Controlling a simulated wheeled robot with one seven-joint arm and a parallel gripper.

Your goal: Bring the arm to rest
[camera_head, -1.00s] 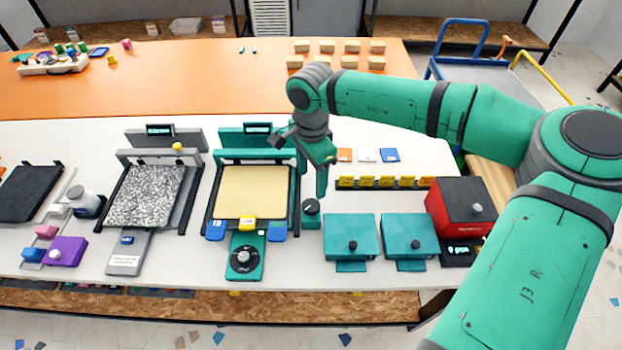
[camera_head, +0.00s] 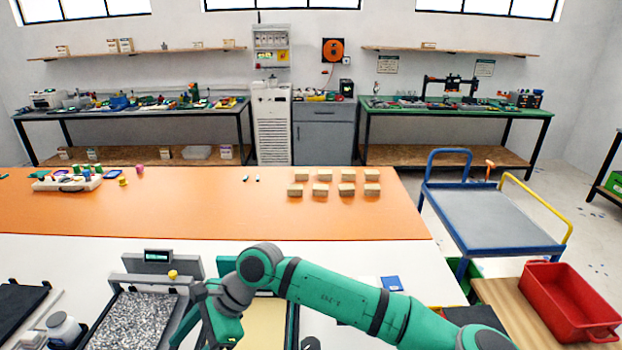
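My green arm (camera_head: 340,299) reaches in from the lower right, low over the white table. My gripper (camera_head: 205,330) is at the lower left end of the arm, between the printer with the speckled grey bed (camera_head: 140,318) and the printer with the plain yellow bed (camera_head: 262,322). Its fingers are partly cut off by the bottom edge, and I cannot see anything held between them. Whether the gripper touches either printer cannot be told from this view.
Several tan blocks (camera_head: 346,189) stand on the orange table (camera_head: 200,213) behind. A blue cart (camera_head: 490,218) and a red bin (camera_head: 568,305) are at the right. A white tray of small parts (camera_head: 68,184) sits at the far left. The middle of the orange table is clear.

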